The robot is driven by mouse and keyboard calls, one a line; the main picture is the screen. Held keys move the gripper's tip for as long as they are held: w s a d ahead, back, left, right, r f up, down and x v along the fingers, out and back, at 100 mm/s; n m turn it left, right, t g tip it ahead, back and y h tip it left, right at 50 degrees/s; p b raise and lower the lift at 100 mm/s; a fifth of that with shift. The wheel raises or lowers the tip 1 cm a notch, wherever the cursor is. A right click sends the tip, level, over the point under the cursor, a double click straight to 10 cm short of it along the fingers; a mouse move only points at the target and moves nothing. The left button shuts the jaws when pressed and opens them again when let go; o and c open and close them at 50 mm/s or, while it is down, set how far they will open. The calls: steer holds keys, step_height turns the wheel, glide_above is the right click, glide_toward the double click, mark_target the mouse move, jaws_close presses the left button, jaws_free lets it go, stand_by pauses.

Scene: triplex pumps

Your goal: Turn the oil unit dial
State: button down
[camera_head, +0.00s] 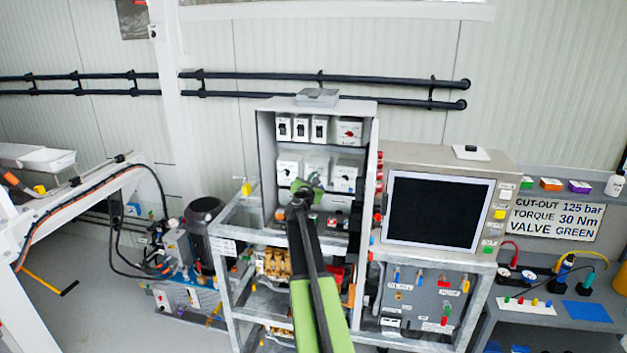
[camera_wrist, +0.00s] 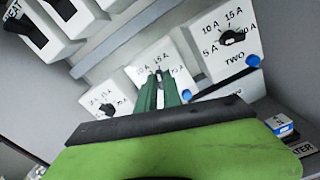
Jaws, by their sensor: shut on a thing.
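Three white dial units stand in a row in the open grey cabinet (camera_head: 266,150). In the wrist view, the right unit (camera_wrist: 222,45) reads "TWO" and has a black dial and a blue button. The left unit (camera_wrist: 97,96) has a small dark dial. The middle unit (camera_wrist: 145,74) has markings including 10 A and 15 A. My gripper (camera_wrist: 160,82) has its green fingers shut at the middle unit's dial, which they mostly hide. The name on the middle unit is hidden, so I cannot read "oil". In the head view my gripper (camera_head: 306,188) reaches into the cabinet's lower row.
A row of black switches (camera_head: 300,128) sits above the dial units. A dark screen (camera_head: 437,210) stands close on the right. A metal frame with brass fittings (camera_head: 275,263) lies below. A sign (camera_head: 556,218) hangs at the right.

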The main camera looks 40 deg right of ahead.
steer(key=m, duration=1.1)
steer(key=shift+s+d+f, duration=0.1)
stand_by(0.4)
steer(key=c, duration=1.5)
jaws_free()
steer(key=v, duration=1.7)
steer(key=shift+a, duration=0.2)
